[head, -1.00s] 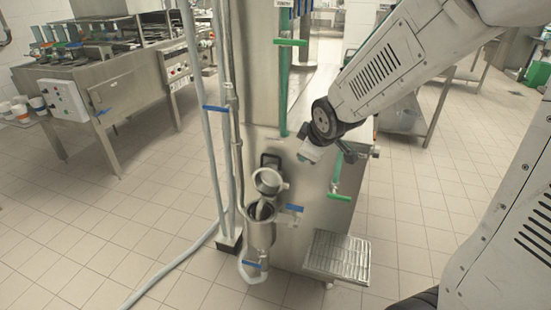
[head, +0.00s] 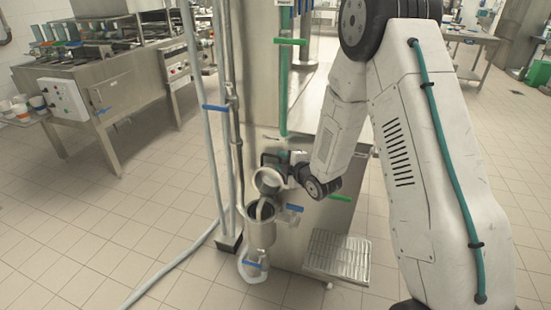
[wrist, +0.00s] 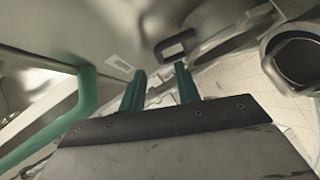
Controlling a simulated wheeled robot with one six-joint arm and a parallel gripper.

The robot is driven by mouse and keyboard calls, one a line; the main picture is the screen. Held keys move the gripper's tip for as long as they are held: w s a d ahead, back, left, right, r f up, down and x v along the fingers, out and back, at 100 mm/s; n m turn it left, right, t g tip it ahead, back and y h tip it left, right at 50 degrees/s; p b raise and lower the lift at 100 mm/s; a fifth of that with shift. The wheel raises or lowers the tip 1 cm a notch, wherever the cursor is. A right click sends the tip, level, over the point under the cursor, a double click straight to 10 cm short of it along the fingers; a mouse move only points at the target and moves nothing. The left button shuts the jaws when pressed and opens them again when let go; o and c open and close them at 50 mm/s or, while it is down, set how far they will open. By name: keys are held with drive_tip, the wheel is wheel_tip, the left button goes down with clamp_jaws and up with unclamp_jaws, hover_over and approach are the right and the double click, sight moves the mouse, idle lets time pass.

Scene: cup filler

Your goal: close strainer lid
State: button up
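The metal strainer (head: 260,234) is an upright cylinder with an open top on the front of the steel machine. Its round lid (head: 268,181) stands swung up above the opening. The lid's rim and its squared handle loop (wrist: 175,45) show at the top of the wrist view. The strainer's open mouth (wrist: 298,58) is at the right there. My gripper (wrist: 160,72) has two green fingers, apart with nothing between them. The handle loop lies just beyond and above the fingertips; I cannot tell whether they touch. In the head view my wrist is just right of the lid and partly hides the gripper.
A green pipe (wrist: 62,125) runs at the left of the wrist view. A blue-handled valve (head: 293,208) sits right of the strainer. A slatted metal tray (head: 338,255) juts out lower right. Grey vertical pipes (head: 205,120) stand left. The tiled floor at left is mostly open.

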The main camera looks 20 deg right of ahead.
sight(274, 169)
drive_tip(key=x, duration=0.5)
clamp_jaws()
drive_tip(key=shift+a, duration=0.1)
drive_tip(key=shift+a, duration=0.1)
